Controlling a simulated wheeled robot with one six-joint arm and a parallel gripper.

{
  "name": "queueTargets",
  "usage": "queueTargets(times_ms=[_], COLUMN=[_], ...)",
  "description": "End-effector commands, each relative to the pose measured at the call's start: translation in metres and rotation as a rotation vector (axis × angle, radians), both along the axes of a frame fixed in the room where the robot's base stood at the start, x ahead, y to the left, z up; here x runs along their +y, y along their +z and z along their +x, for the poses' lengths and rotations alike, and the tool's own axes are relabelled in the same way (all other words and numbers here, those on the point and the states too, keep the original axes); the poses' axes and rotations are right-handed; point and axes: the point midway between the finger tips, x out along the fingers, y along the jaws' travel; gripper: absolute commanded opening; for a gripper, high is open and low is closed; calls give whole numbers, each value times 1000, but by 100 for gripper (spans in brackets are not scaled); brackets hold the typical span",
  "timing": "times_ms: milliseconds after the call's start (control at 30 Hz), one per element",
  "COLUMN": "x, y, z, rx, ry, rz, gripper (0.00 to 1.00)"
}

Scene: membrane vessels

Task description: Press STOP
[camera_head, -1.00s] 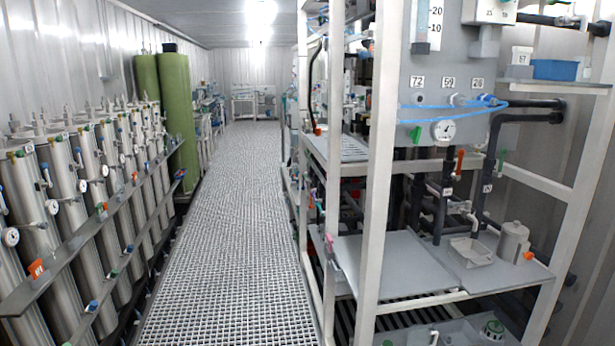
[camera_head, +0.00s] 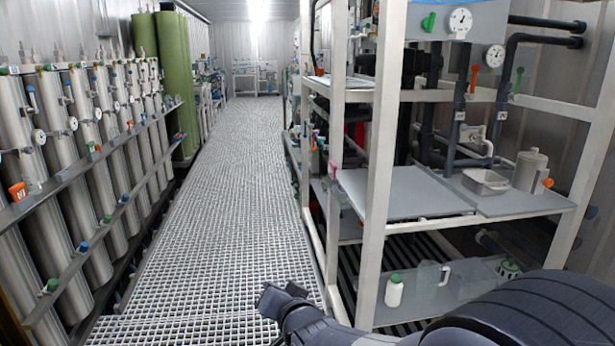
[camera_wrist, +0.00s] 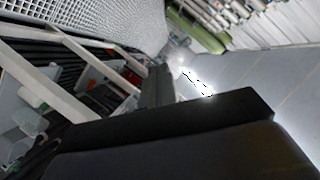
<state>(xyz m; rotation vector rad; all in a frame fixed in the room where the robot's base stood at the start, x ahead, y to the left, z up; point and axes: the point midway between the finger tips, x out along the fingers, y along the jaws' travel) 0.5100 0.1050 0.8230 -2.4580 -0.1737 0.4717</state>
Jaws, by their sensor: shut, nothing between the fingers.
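No button or label reading STOP can be made out in either current view. My gripper (camera_head: 280,296) shows at the bottom middle of the head view, dark, shut and empty, above the grated walkway. It is left of the white rack's front post and apart from it. In the wrist view, dark parts of my own arm and gripper fill the lower middle and hide much of the scene.
A grated walkway (camera_head: 222,190) runs clear to the back wall. Steel membrane vessels (camera_head: 78,140) line the left, with green tanks (camera_head: 178,85) beyond. The white rack (camera_head: 378,190) stands right, with pipes, gauges and grey shelves. A white bottle (camera_head: 394,291) stands on its lower shelf.

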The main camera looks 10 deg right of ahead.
Motion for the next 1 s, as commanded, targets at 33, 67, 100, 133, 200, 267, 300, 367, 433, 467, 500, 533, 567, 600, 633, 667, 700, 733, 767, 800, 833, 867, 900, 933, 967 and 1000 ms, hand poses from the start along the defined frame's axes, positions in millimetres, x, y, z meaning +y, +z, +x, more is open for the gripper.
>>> queueTargets(times_ms=[33,67,100,133,200,267,300,367,433,467,500,533,567,600,633,667,700,733,767,800,833,867,900,933,967,1000], x=[11,17,25,31,44,54,60,68,74,76,79,80,81,82,83,83,83,83,83,83,83,83,83,83,83,82], y=[-26,-30,-36,-40,-48,-54,-58,-62,-65,-65,-66,-66,-66,-65,-65,-64,-63,-63,-63,-63,-63,-63,-63,-63,-63,-63], z=[10,16,23,27,35,41,43,46,48,48,48,48,49,49,49,49,49,49,49,49,49,49,49,49,49,49], rx=[-43,-74,-113,-141,-203,-249,-275,-309,-340,-350,-361,-367,-373,-378,-379,-381,-382,-382,-382,-382,-382,-382,-382,-381,-381,-381], ry=[11,19,29,38,62,83,96,116,134,141,149,153,157,160,161,163,164,164,163,163,163,163,163,162,162,162], rz=[48,82,126,160,236,298,334,384,429,443,460,469,477,484,488,490,492,492,491,491,490,490,490,490,490,490], gripper=[0,0,0,0,0,0,0,0,0,0,0,0,0,0,0,0,0,0,0,0,0,0,0,0,0,0])
